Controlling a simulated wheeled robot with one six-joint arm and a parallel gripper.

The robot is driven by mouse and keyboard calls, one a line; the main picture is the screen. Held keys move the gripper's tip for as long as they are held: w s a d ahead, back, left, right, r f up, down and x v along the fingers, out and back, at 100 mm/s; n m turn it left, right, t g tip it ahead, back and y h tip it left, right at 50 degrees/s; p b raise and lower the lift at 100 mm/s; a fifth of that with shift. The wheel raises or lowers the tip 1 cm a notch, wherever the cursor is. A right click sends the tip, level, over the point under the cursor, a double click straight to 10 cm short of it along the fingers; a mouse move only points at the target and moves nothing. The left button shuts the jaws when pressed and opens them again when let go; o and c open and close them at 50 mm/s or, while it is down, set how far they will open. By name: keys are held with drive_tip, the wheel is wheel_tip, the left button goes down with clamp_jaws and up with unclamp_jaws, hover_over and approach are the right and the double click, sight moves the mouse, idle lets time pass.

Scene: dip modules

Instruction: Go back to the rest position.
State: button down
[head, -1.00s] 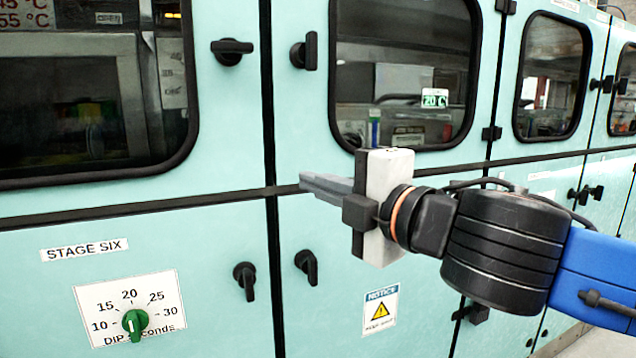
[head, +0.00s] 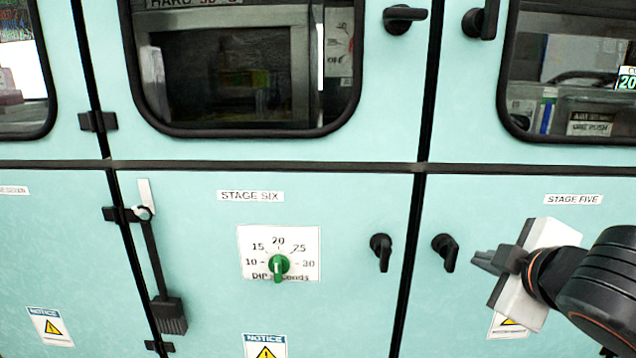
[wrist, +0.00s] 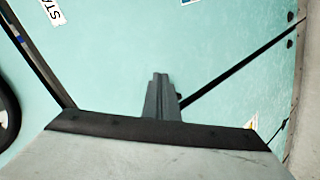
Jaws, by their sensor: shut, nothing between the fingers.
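My gripper (head: 485,262) is at the right of the head view, in front of the stage five panel. Its dark fingers are shut with nothing between them and point left, close in the picture to a black door handle (head: 445,252). In the wrist view the closed fingers (wrist: 160,92) point up the picture against the teal panel. The green dial (head: 278,265) on the stage six panel stands left of my gripper and clear of it. Its pointer looks to be near the bottom, but the exact setting is hard to tell.
Teal cabinets with dark windows (head: 245,65) fill the view. More black handles (head: 381,252) stick out from the doors. A black lever with a weighted end (head: 168,315) hangs at the left of the stage six panel. The panel around the dial is clear.

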drive_tip(key=s+f+m+g, duration=0.3)
drive_tip(key=f+m, duration=0.2)
drive_tip(key=f, duration=0.4)
drive_tip(key=s+d+f+m+g+y, duration=0.1)
drive_tip(key=s+f+m+g, duration=0.2)
drive_tip(key=f+m, duration=0.3)
wheel_tip(320, 180, down, 3)
drive_tip(key=shift+d+f+g, duration=0.1)
drive_tip(key=shift+d+g, duration=0.1)
drive_tip(key=shift+g, duration=0.5)
